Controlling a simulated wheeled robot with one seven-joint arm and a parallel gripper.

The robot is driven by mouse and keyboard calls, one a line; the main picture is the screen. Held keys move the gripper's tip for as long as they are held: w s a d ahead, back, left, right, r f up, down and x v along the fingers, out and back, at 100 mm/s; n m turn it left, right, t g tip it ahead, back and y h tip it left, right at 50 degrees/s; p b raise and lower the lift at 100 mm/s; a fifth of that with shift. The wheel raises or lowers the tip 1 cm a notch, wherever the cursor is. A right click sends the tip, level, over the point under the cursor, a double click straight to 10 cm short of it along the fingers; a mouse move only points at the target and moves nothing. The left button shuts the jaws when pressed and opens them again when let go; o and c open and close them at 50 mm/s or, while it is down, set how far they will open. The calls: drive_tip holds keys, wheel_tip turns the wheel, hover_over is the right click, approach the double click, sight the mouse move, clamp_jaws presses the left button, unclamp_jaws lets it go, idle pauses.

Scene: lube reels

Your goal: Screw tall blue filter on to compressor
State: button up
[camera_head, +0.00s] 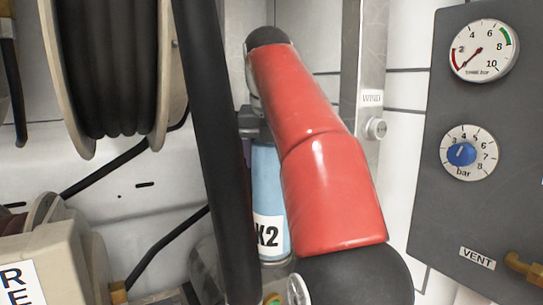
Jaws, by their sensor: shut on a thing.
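The tall blue filter (268,185) stands upright at the middle of the view, with a white label reading "K2" near its lower end. My red arm covers its right side and a thick black tube covers its left. My gripper (252,128) shows only as a dark part at the top of the filter, shut on it. Its fingertips are mostly hidden. The filter's lower end is close to my arm's black joint. I cannot tell whether it touches a mount there, and I cannot make out the compressor.
A hose reel (110,75) hangs at the upper left. A beige housing (50,262) stands at the lower left. A dark panel (478,170) with two dials is at the right. A metal upright (371,70) with a knob is behind my arm.

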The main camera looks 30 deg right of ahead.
drive_tip(key=shift+r+m+p, duration=0.15)
drive_tip(key=shift+m+p, duration=0.25)
drive_tip(key=m, duration=0.1)
drive_tip(key=m+h, duration=0.1)
drive_tip(key=shift+f+m+g, duration=0.2)
drive_tip(key=shift+m+g, duration=0.1)
drive_tip(key=shift+g, duration=0.1)
drive_tip(key=shift+m+h, duration=0.3)
drive_tip(key=shift+m, duration=0.6)
drive_tip(key=o, duration=1.4)
drive_tip(key=shift+c, duration=0.2)
